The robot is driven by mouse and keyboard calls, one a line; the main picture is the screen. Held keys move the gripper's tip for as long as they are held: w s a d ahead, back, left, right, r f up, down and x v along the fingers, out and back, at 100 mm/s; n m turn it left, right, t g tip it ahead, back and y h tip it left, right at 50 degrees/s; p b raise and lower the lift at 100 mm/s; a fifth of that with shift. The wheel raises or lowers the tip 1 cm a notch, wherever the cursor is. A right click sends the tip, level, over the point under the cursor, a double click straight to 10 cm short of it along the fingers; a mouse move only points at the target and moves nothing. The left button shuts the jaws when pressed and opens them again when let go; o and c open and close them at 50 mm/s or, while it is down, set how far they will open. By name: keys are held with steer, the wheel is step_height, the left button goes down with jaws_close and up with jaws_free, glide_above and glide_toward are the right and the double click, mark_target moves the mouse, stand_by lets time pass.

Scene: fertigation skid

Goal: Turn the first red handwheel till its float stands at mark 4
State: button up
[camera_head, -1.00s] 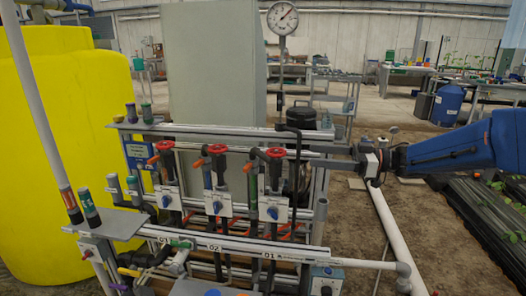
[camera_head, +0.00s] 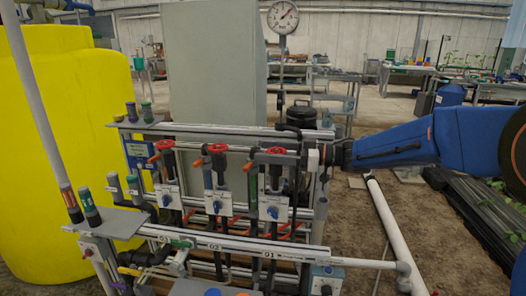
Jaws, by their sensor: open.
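Three red handwheels sit in a row on the skid: a left one (camera_head: 165,145), a middle one (camera_head: 217,148) and a right one (camera_head: 277,151). The tag on the front rail below the right one reads 01, so it appears to be the first. White plates with blue knobs sit below the wheels. The floats and their marks are too small to read. My blue arm reaches in from the right. My gripper (camera_head: 292,155) is open, close to the right side of the right handwheel. Dark pipes partly hide its fingers, and I cannot tell whether it touches the wheel.
A yellow tank (camera_head: 50,150) stands at left and a grey cabinet (camera_head: 215,65) behind the skid. A round gauge (camera_head: 283,17) stands above. A white floor pipe (camera_head: 390,225) runs at right beside bare soil.

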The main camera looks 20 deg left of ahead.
steer(key=shift+x, duration=0.9)
steer(key=c, duration=1)
steer(key=shift+s+d+n+g+h, duration=0.1)
steer(key=shift+s+n+g+h, duration=0.3)
steer(key=shift+n+g, duration=0.6)
steer(key=shift+s+d+n+g+h, duration=0.1)
steer(key=shift+n+g+h, duration=0.5)
steer(key=shift+g, duration=0.65)
steer(key=shift+s+d+n+g+h, duration=0.2)
steer(key=shift+n+g+h, duration=0.3)
steer(key=shift+n+g, duration=0.5)
steer(key=shift+c, duration=0.2)
steer(key=o, duration=1)
steer(key=shift+o, duration=0.2)
